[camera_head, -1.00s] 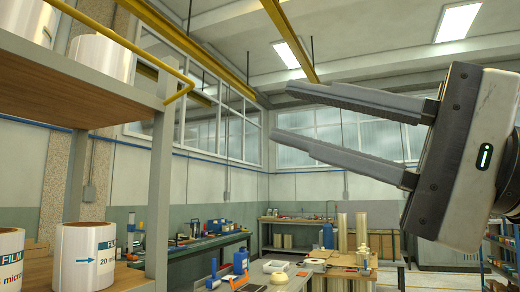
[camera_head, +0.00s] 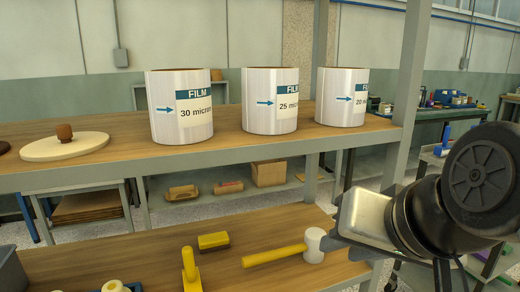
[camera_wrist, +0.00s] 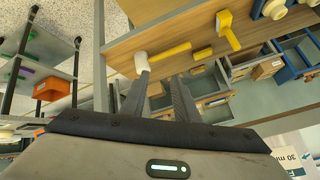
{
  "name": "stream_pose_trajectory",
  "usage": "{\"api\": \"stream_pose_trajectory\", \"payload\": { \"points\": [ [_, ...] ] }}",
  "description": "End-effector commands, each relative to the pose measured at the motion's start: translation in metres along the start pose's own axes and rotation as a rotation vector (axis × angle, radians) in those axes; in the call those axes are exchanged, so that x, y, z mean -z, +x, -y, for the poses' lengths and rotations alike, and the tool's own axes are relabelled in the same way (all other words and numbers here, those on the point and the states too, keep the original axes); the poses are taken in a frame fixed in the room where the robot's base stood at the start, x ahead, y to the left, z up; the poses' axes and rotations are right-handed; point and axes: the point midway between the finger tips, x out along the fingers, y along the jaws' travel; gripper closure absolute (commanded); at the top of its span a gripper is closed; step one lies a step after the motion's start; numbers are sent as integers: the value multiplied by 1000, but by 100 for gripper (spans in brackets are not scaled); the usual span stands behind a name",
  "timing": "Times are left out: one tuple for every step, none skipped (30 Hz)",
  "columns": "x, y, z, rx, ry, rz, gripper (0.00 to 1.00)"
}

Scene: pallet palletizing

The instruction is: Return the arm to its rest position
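My gripper (camera_wrist: 157,88) is open and empty in the wrist view, its two grey fingers apart with only the background between them. In the head view my gripper (camera_head: 345,243) is at the lower right, mostly hidden by my own wrist. It appears close to the white head of a yellow-handled mallet (camera_head: 280,256) on the lower shelf; I cannot tell whether they touch. The mallet also shows in the wrist view (camera_wrist: 165,53), beyond the fingers.
Film rolls (camera_head: 180,106), (camera_head: 270,101), (camera_head: 342,97) and a round wooden lid (camera_head: 65,146) stand on the upper shelf (camera_head: 240,145). A grey shelf post (camera_head: 409,95) rises close to my arm. A yellow scraper (camera_head: 190,270) and yellow block (camera_head: 213,241) lie on the lower shelf.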

Motion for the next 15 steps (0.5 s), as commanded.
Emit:
{"api": "stream_pose_trajectory", "payload": {
  "points": [
    [-26,25,-11,-65,-97,84,72],
    [-40,37,-18,-101,-162,132,72],
    [-61,51,-29,-146,-250,200,72],
    [-76,61,-38,-177,-319,253,72],
    [-56,38,-29,-177,-326,243,72],
    [-38,19,-20,-172,-316,230,72],
    [-32,11,-17,-171,-314,230,72],
    [-25,3,-13,-170,-313,229,72],
    [-15,-8,-9,-170,-312,229,72],
    [-8,-17,-5,-170,-312,229,72],
    [-1,-26,-1,-169,-311,229,72],
    [10,-38,4,-169,-310,228,72],
    [17,-48,8,-169,-310,228,72],
    [25,-57,12,-169,-309,228,72],
    [35,-69,17,-168,-309,227,72]
  ]
}}
